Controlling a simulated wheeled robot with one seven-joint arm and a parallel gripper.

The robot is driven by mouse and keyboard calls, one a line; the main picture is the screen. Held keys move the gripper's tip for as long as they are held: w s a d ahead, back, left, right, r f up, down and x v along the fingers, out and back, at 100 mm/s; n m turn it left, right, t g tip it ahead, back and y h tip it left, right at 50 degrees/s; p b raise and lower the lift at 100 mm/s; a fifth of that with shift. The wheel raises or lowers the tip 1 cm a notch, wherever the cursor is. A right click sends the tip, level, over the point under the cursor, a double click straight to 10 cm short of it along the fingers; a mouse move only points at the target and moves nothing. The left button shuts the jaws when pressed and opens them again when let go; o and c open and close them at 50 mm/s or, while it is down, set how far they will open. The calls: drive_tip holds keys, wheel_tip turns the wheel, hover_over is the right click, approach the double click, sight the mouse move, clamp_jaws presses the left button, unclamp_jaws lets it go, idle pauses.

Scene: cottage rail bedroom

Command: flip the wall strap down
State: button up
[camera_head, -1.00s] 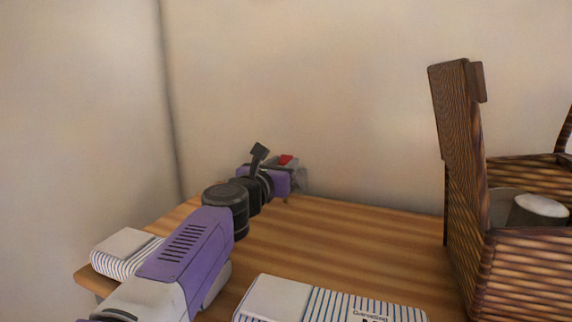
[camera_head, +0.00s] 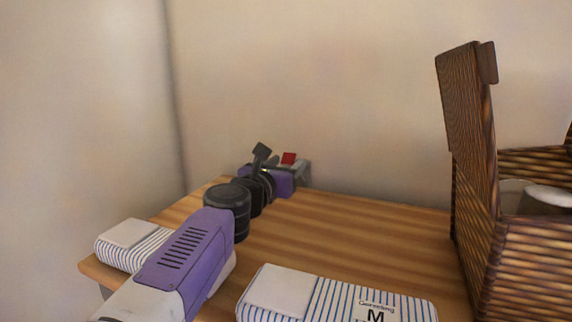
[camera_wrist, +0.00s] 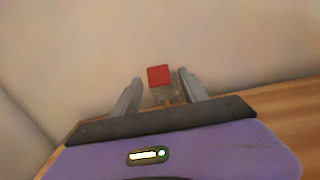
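A small red square piece, apparently the wall strap (camera_wrist: 158,75), shows in the wrist view in front of the pale wall. A pale, blurred mount (camera_wrist: 160,96) is below it. My gripper (camera_wrist: 160,80) is open, with one grey finger on each side of the red piece. I cannot tell whether either finger touches it. In the head view the red piece (camera_head: 289,158) shows just above my gripper (camera_head: 303,172), near the wall at the table's back left corner. My gripper hides its lower part and mount there.
A wooden table (camera_head: 340,225) lies under my arm. A striped package (camera_head: 335,300) lies at the front and another (camera_head: 130,245) at the left. A tall woven basket (camera_head: 470,140) with a raised lid stands at the right. The table's middle is clear.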

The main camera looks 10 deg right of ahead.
drive_tip(key=shift+v, duration=3.9)
